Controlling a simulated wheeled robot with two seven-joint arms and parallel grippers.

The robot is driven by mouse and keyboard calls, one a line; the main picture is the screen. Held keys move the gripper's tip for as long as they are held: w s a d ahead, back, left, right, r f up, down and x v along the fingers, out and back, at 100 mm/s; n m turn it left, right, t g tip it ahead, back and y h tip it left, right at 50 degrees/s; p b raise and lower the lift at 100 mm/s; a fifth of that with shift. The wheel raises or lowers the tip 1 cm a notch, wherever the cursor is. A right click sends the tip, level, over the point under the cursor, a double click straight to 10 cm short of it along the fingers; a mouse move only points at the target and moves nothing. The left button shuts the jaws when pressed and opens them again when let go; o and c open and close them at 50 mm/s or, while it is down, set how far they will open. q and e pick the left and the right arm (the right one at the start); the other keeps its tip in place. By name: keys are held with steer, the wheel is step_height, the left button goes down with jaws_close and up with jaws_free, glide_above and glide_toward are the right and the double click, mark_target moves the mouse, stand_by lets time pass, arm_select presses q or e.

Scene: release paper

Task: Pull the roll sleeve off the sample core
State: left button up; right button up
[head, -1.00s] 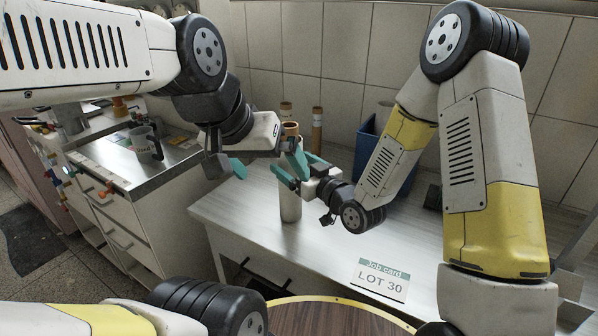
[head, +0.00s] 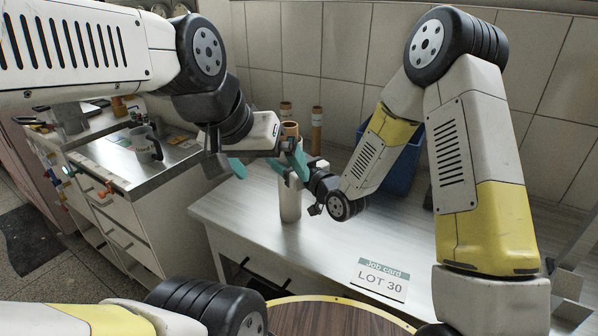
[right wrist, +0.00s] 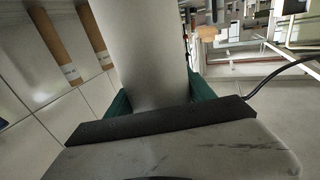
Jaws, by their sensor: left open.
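The sample core (head: 290,129) is a brown tube whose top shows above a pale roll sleeve (head: 290,204), upright on the table. My left gripper (head: 267,164) is open near the top of the core, with one teal finger left of it and the other in front of it. My right gripper (head: 292,174) reaches the upper sleeve from the right. In the right wrist view, the sleeve (right wrist: 150,50) passes between the teal fingers of my right gripper (right wrist: 160,98), one along each side. Whether they press on it is unclear.
Two more brown tubes (head: 316,132) stand behind, near the tiled wall. A blue bin (head: 403,170) stands behind my right arm. A job card (head: 380,279) marks the table's front. A side cabinet holds a mug (head: 146,144). The table between sleeve and card is clear.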

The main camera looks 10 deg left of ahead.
steer(key=c, duration=0.4)
steer(key=shift+r, duration=3.5)
steer(key=shift+c, duration=0.2)
steer(key=shift+r, duration=0.15)
step_height(320, 180, up, 7)
step_height(320, 180, up, 7)
stand_by(0.5)
step_height(320, 180, up, 7)
stand_by(1.5)
